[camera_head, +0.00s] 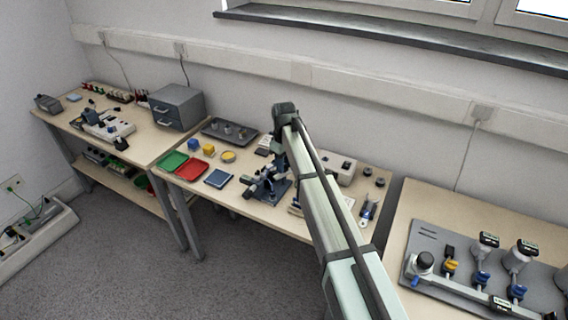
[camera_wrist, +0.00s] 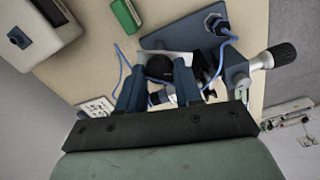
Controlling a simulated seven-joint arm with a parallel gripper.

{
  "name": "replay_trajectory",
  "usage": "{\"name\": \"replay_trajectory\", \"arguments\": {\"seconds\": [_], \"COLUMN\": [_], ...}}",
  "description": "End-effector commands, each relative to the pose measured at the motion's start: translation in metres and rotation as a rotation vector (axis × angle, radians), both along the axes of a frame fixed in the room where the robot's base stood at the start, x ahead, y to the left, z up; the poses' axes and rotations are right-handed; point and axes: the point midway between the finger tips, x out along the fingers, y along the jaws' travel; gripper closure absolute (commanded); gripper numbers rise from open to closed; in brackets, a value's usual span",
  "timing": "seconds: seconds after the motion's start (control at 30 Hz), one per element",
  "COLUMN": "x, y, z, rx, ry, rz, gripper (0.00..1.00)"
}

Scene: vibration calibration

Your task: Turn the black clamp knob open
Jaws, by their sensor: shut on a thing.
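In the wrist view my gripper (camera_wrist: 159,76) reaches in with two dark blue fingers. The black clamp knob (camera_wrist: 160,66) sits between the fingertips, and the fingers are shut on it. The knob belongs to a fixture on a dark blue plate (camera_wrist: 197,33). A silver cylinder with another black, ribbed knob (camera_wrist: 283,54) sticks out to the right of it. In the head view the fixture (camera_head: 281,190) stands on the middle table below my arm. There my gripper and the clamp knob are too small and dark to make out clearly.
A green block (camera_wrist: 126,16) and a box with a dark screen (camera_wrist: 32,24) lie beyond the fixture. Blue cables run beside it. In the head view a blue tray (camera_head: 219,178), a red tray (camera_head: 191,170) and a grey tray (camera_head: 229,131) lie left of the fixture.

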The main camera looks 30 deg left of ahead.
Motion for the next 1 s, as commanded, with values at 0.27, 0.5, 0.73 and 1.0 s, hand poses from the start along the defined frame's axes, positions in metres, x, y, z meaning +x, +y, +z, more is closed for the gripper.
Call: {"name": "replay_trajectory", "arguments": {"seconds": [0.27,0.5,0.73,1.0], "x": [0.0003,0.0002,0.0002,0.0002], "y": [0.0007,0.0007,0.0007,0.0008], "z": [0.0001,0.0,0.0,0.0], "rx": [0.001,0.001,0.002,0.002], "ry": [-0.001,-0.001,-0.001,-0.001], "rz": [0.232,0.372,0.444,0.466], "gripper": [0.96,0.96,0.96,0.96]}}
